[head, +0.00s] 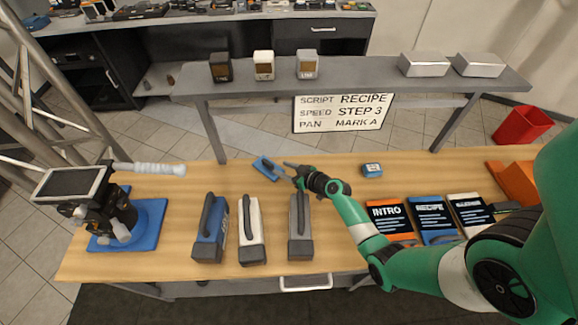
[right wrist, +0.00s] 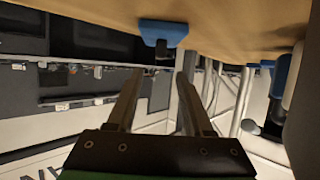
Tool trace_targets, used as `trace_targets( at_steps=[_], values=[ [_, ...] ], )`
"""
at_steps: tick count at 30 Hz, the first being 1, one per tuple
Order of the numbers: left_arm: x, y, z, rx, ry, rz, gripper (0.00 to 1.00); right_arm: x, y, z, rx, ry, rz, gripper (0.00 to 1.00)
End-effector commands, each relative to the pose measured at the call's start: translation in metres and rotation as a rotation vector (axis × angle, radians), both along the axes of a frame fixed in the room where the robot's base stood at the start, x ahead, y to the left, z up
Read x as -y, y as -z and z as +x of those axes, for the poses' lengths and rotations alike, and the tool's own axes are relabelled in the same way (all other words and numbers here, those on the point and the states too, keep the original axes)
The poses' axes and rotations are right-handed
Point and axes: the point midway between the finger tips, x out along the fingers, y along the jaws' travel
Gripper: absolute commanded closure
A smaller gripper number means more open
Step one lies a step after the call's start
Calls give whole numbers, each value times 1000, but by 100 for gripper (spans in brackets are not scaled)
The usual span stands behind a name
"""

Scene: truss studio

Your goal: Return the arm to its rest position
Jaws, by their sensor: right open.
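My right arm is the green one (head: 350,208) reaching in from the right in the head view. It extends over the middle of the table. My right gripper (head: 287,171) is open, just to the right of a small blue stand (head: 268,168) on the table. In the right wrist view, the gripper (right wrist: 160,75) has its two fingers apart with nothing held between them. The blue stand (right wrist: 162,32) shows beyond the fingertips, apart from them. My left arm and gripper are not in view.
On the wooden table (head: 330,240) stand blue (head: 210,235), white (head: 249,235) and grey (head: 300,232) handled cases. A raised shelf (head: 375,80) spans the back.

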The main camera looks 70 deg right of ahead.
Motion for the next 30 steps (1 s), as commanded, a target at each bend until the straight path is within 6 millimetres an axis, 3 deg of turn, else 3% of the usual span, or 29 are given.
trace_targets(
  at_steps=[6, 24, 30],
  values=[
    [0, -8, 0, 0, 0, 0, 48, -9, -11, -24, 0, 0, 1, 48],
    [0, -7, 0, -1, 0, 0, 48, -10, -11, -24, 0, -1, 1, 48],
    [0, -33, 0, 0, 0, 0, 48, -10, -37, -24, 1, -1, 0, 48]
  ],
)
